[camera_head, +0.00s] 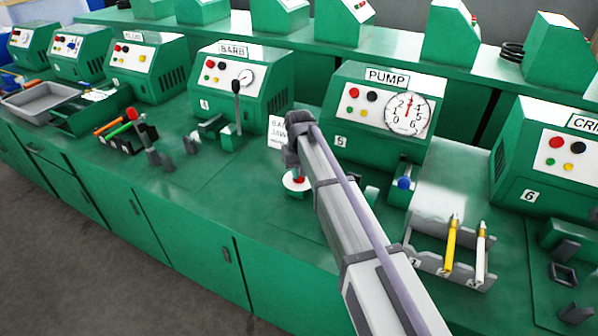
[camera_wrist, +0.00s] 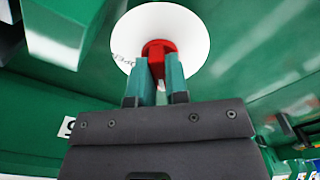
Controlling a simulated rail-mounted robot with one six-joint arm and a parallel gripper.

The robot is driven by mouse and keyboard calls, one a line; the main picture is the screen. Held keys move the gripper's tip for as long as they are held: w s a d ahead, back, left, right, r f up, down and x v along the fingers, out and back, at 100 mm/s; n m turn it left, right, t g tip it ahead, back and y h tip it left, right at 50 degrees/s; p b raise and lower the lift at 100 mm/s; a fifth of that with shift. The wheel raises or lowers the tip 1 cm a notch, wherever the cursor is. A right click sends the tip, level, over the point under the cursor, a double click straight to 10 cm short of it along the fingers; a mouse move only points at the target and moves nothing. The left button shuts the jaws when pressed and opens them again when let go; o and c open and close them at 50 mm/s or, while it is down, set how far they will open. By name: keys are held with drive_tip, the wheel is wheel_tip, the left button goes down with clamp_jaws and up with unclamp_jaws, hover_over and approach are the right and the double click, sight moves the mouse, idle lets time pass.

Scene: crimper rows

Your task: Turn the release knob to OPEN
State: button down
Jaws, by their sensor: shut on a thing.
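The release knob (camera_wrist: 158,52) is red and stands in the middle of a round white plate (camera_wrist: 190,28). In the wrist view, the two green fingers of my gripper (camera_wrist: 160,75) are shut on the red knob, one on each side. In the head view, a little of the red knob (camera_head: 298,180) and the white plate (camera_head: 291,184) show beside my arm, on the bench in front of the PUMP unit (camera_head: 345,130). My arm hides much of the gripper there.
The PUMP unit's dial (camera_head: 407,114) faces forward. A blue knob (camera_head: 404,183) stands right of my arm. A rack (camera_head: 440,268) holds a yellow and a white tool. The BARB unit (camera_head: 237,90) with an upright lever (camera_head: 237,105) is on the left.

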idle(0.4)
drive_tip(key=m, duration=0.4)
drive_tip(key=shift+m, duration=0.3)
drive_tip(key=m, duration=0.4)
drive_tip(key=shift+m, duration=0.3)
drive_tip(key=m, duration=0.4)
drive_tip(key=shift+m, duration=2.4)
drive_tip(key=c, duration=1.1)
unclamp_jaws()
